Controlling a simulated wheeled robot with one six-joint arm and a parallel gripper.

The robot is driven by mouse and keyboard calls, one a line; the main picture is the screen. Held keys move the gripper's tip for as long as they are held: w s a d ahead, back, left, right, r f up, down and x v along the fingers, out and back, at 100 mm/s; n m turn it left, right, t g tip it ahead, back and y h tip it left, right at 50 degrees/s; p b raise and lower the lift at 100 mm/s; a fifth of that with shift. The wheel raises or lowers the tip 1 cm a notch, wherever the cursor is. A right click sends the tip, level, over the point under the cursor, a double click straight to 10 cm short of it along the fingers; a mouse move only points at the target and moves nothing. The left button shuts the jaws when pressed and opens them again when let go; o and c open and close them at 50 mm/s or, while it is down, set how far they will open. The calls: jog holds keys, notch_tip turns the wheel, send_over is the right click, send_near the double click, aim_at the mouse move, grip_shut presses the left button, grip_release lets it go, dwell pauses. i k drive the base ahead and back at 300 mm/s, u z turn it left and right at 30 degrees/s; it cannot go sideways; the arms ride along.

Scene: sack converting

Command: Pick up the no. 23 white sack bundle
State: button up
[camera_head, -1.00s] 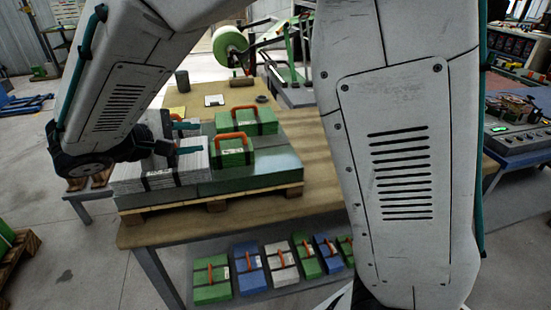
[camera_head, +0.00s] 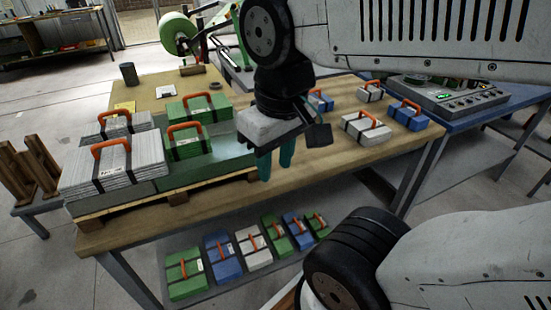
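Several white sack bundles with dark straps and orange handles are in view; their numbers are too small to read. One white bundle (camera_head: 128,180) lies at the front left of the pallet (camera_head: 225,179), with another white bundle (camera_head: 140,122) behind it. A white bundle (camera_head: 352,128) lies on the right of the table, with a smaller-looking white bundle (camera_head: 369,95) farther back. Another white bundle (camera_head: 257,259) is on the lower shelf. My gripper (camera_head: 276,163) points down above the table, between the pallet and the right-hand bundles. Its teal fingers are apart with nothing visible between them.
Green bundles (camera_head: 186,150) share the pallet. Blue bundles (camera_head: 408,118) lie on the table's right. Green and blue bundles (camera_head: 222,266) sit on the lower shelf. A control panel (camera_head: 450,97) stands behind right. The table's front right (camera_head: 330,160) is bare.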

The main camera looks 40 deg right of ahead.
aim_at(367, 94)
jog(key=z, duration=2.15)
jog(key=k, duration=1.05)
jog(key=z, duration=1.1)
jog(key=i, duration=1.95)
jog(key=u, duration=0.8)
jog(key=i, duration=0.85)
jog(key=u, duration=1.4)
jog(key=i, duration=0.55)
jog(key=u, duration=0.45)
